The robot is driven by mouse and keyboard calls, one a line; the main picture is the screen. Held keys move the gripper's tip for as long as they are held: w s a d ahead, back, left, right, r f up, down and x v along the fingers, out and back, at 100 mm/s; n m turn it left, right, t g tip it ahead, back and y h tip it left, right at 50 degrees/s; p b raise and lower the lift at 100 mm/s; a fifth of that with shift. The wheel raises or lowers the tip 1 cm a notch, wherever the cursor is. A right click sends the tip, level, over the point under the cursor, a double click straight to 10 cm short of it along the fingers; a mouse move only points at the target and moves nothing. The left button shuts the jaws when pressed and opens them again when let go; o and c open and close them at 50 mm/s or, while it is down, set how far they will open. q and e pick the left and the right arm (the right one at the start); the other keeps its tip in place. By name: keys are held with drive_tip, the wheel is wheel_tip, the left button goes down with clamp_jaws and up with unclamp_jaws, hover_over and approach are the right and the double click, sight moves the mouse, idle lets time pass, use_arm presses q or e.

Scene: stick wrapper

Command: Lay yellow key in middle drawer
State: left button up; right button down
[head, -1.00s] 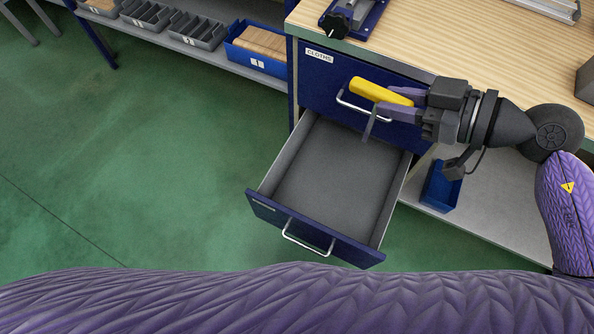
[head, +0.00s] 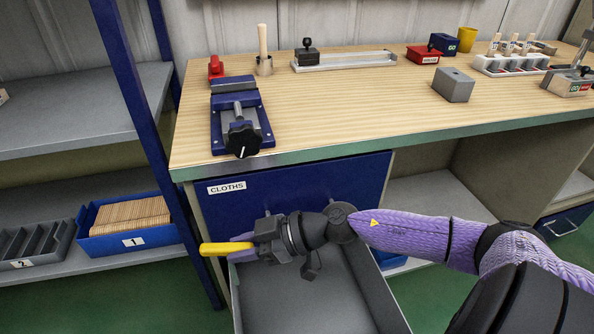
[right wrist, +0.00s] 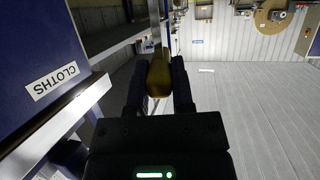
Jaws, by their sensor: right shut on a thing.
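My right gripper (head: 248,249) is shut on the yellow key (head: 225,248). Its yellow handle points left in the head view, and the gripper hides its other end. In the right wrist view the key (right wrist: 158,74) sits between the two dark fingers. An open, empty grey drawer (head: 310,300) pulled out below the drawer labelled CLOTHS (head: 300,188) lies beneath the gripper. The key shows near the open drawer's left rear side, apparently above it. The drawer's front is out of the picture. My left gripper is not in view.
The CLOTHS drawer is shut. A wooden bench top (head: 330,105) above it carries a blue vise (head: 240,118) and a grey block (head: 454,84). A shelf with a blue bin (head: 130,238) and a blue upright (head: 150,130) stand to the left.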

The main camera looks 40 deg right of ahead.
drive_tip(key=d+f+m+t+h+b, duration=0.1)
drive_tip(key=d+f+b, duration=0.4)
drive_tip(key=f, duration=0.7)
drive_tip(key=d+f+m+t+h+b, duration=0.1)
drive_tip(key=d+f+m+h+b, duration=0.2)
drive_tip(key=f+b, duration=0.4)
drive_tip(key=w+d+f+m+t+h+b, duration=0.1)
drive_tip(key=d+f+b, duration=0.5)
drive_tip(key=f, duration=1)
drive_tip(key=shift+d+f+m+t+h+b, duration=0.4)
drive_tip(key=shift+m+t+h, duration=0.2)
drive_tip(key=shift+m+h, duration=0.3)
drive_tip(key=shift+c, duration=2.4)
unclamp_jaws()
drive_tip(key=shift+w, duration=0.1)
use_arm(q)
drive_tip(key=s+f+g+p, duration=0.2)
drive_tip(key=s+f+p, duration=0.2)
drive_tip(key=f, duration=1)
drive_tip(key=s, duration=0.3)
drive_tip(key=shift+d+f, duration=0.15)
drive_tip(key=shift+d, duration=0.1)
use_arm(e)
drive_tip(key=v, duration=0.7)
drive_tip(key=shift+s+r, duration=0.25)
drive_tip(key=shift+r, duration=0.05)
